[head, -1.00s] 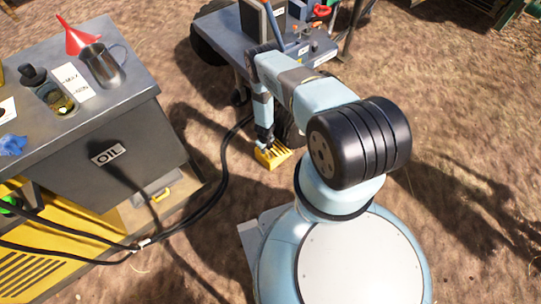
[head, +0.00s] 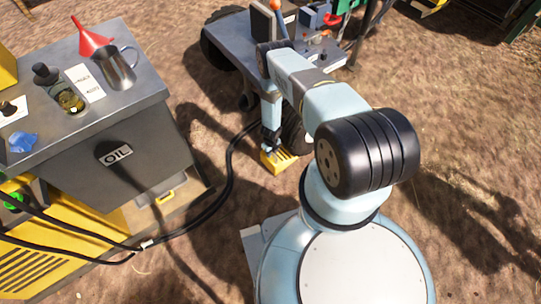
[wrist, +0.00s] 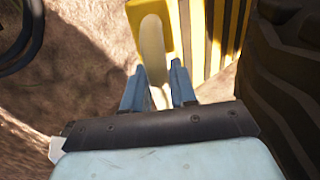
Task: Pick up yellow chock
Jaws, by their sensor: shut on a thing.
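The yellow chock (head: 277,161) is on or just above the dirt beside the grey wheeled cart, in the head view. It also shows at the top of the wrist view (wrist: 196,35), with dark gaps between its ribs and a handle-like loop at its left. My gripper (head: 268,149) reaches down to the chock from above. In the wrist view its two blue fingers (wrist: 159,84) are shut on the chock's loop. I cannot tell whether the chock touches the ground.
A dark cart wheel (wrist: 284,75) stands close at the right of the chock in the wrist view. The grey cart (head: 228,42) is behind it. A black hose (head: 228,175) runs left of the chock. The OIL cabinet (head: 150,150) stands left; open dirt lies right.

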